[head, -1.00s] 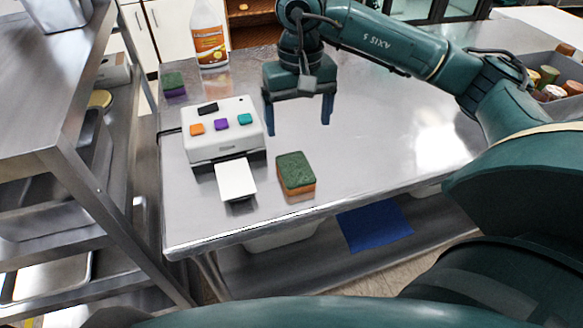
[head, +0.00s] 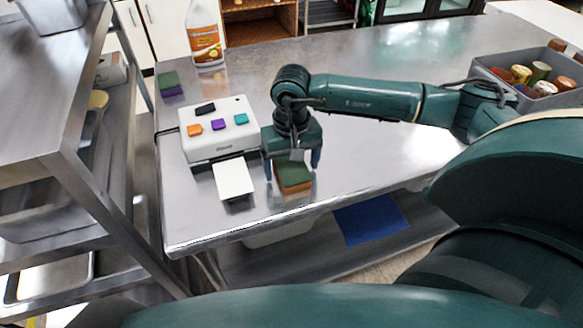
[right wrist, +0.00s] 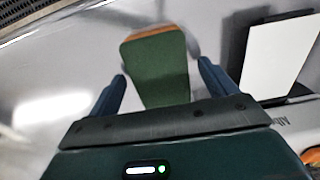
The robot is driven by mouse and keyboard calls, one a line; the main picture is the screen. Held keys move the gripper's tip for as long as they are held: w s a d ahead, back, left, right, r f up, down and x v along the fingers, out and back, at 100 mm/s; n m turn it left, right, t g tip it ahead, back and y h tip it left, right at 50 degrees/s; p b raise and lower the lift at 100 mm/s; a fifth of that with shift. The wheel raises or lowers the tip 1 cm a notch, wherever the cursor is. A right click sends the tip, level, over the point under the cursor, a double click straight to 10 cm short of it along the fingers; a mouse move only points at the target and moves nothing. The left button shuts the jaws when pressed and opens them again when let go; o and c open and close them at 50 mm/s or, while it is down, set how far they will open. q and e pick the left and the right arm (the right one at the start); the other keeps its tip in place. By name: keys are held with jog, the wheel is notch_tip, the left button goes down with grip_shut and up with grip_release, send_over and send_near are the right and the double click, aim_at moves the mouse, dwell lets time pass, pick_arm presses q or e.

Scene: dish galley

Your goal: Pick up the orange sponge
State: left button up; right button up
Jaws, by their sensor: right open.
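The orange sponge (head: 294,180) has a green top layer and lies near the front edge of the steel table. It also shows in the right wrist view (right wrist: 155,72), green face toward the camera with an orange edge. My right gripper (head: 293,170) is over the sponge, pointing down. In the right wrist view the open fingers (right wrist: 160,92) stand on either side of the sponge's near end, with gaps. The gripper hides part of the sponge in the head view. My left gripper is not in view.
A white device (head: 215,143) with coloured buttons and a white card (head: 233,179) stands just left of the sponge. A purple-green sponge (head: 170,84) and a bottle (head: 205,35) are at the back left. A grey bin (head: 528,98) stands at right.

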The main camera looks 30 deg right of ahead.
aim_at(292, 166)
jog(key=c, duration=1.1)
jog(key=shift+o, duration=0.2)
jog(key=shift+r, duration=0.1)
notch_tip(292, 166, up, 10)
jog(key=b, duration=0.1)
jog(key=o, duration=0.3)
jog(key=shift+c, duration=1.3)
